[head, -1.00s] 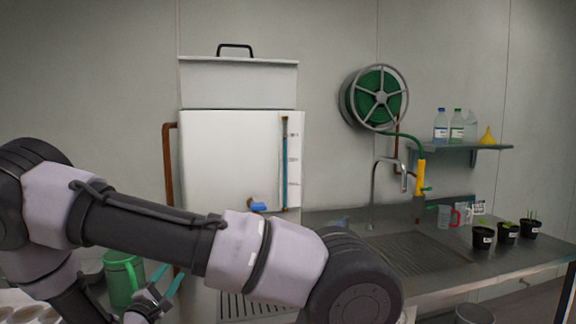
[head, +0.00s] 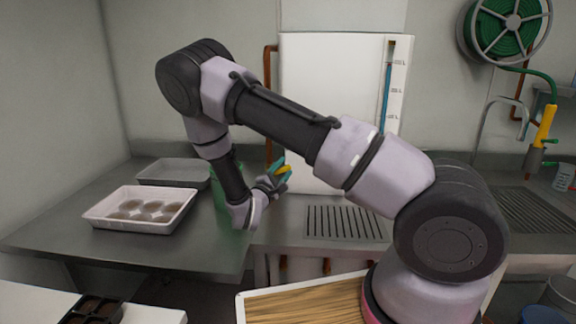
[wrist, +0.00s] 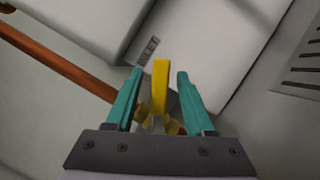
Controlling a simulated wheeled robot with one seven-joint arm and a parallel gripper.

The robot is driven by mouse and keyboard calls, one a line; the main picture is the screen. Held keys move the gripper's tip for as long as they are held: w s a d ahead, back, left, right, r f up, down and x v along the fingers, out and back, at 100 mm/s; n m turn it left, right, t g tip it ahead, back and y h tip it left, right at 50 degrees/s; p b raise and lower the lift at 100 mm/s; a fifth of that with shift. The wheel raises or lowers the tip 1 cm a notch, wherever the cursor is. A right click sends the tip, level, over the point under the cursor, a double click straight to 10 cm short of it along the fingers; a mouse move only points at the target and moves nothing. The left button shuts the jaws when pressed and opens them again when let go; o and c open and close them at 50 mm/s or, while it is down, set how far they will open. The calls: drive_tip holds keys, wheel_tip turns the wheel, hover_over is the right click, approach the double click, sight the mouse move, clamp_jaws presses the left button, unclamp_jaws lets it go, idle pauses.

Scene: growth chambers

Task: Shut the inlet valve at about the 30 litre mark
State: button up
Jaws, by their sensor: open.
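The white tank (head: 325,110) stands behind my arm. Its sight gauge (head: 388,85) shows a blue column whose top is close to the uppermost printed mark; the numbers are too small to read surely. The yellow valve lever (head: 284,170) is at the tank's lower left, by my gripper (head: 277,176). In the wrist view the yellow lever (wrist: 161,85) stands between the two teal fingers of my gripper (wrist: 157,92), with a visible gap on each side. The fingers are open. A label (wrist: 148,51), probably reading "INLET", is on the white surface beyond.
A brown pipe (wrist: 55,65) runs at the left of the valve. A white tray with round cups (head: 140,209) and a grey tray (head: 173,172) are on the left bench. A green jug (head: 218,200) is partly hidden behind my arm. A drain grate (head: 345,222) lies in front of the tank.

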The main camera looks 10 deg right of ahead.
drive_tip(key=shift+x, duration=1.5)
clamp_jaws()
idle(0.4)
